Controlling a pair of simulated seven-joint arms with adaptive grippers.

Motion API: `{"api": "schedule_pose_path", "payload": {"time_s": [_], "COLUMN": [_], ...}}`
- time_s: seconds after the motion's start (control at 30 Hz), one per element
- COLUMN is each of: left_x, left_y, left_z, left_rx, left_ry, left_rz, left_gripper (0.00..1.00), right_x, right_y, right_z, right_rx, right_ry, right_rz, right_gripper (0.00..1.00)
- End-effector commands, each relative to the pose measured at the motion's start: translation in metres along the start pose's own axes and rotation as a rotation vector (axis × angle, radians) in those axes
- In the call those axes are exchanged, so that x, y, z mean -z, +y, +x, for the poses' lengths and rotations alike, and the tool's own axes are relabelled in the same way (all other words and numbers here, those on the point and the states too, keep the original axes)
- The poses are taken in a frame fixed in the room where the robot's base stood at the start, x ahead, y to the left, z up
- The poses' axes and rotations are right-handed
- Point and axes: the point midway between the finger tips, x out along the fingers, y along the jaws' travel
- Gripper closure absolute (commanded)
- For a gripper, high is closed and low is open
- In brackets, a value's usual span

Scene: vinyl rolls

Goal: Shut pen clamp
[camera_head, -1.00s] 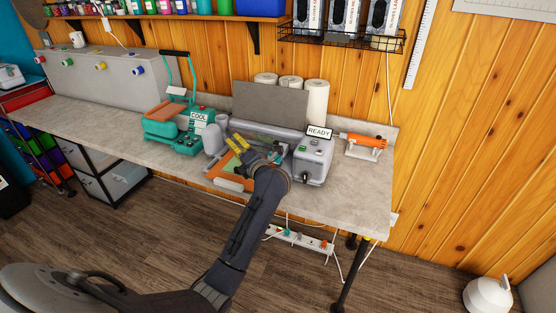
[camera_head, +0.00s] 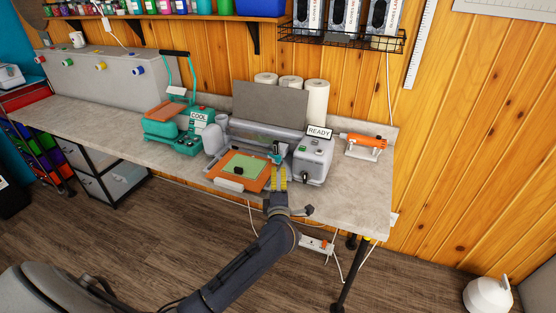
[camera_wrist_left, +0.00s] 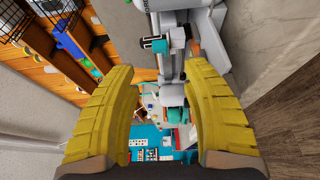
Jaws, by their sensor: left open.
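The grey cutting machine (camera_head: 262,132) stands on the worktop with its teal-and-dark carriage, where the pen clamp appears to be, (camera_head: 276,150) at the right of its bed. Whether the clamp is open or shut is too small to tell. An orange mat (camera_head: 222,182) with a green sheet (camera_head: 246,162) lies in front, with a small black piece (camera_head: 238,171) on it. My left gripper (camera_head: 279,176) is open and empty, just in front of the carriage, its yellow fingers pointing at the machine. In the left wrist view, teal-and-dark machine parts (camera_wrist_left: 156,45) show beyond the fingertips.
A "READY" sign (camera_head: 319,132) tops the machine's right housing. A teal heat press (camera_head: 176,128) marked "COOL" stands left. An orange tool (camera_head: 363,140) rests on a stand at right. White rolls (camera_head: 316,103) stand behind. The front right worktop (camera_head: 358,195) is clear.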

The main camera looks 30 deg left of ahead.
Motion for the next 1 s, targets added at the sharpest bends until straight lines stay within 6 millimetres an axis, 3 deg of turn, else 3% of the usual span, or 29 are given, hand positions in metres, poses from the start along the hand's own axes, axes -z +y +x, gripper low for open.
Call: {"api": "schedule_pose_path", "payload": {"time_s": [0.2,0.5,0.73,1.0], "left_x": [0.001,0.001,0.000,0.001], "left_y": [0.001,0.001,0.001,0.000], "left_z": [0.042,0.089,0.110,0.117], "left_rx": [-0.001,0.000,0.000,0.000], "left_ry": [0.003,0.003,0.002,0.001], "left_rz": [0.001,0.000,-0.001,-0.001], "left_gripper": [0.52,0.52,0.52,0.52], "right_x": [0.000,0.000,0.000,0.000], "right_y": [0.000,0.000,0.000,-0.001], "right_z": [0.000,0.000,0.000,0.000], "right_rx": [0.000,0.000,0.000,0.001], "right_ry": [0.000,0.000,0.000,0.000], "right_rz": [0.000,0.000,0.000,0.001], "right_gripper": [1.00,1.00,1.00,1.00]}}
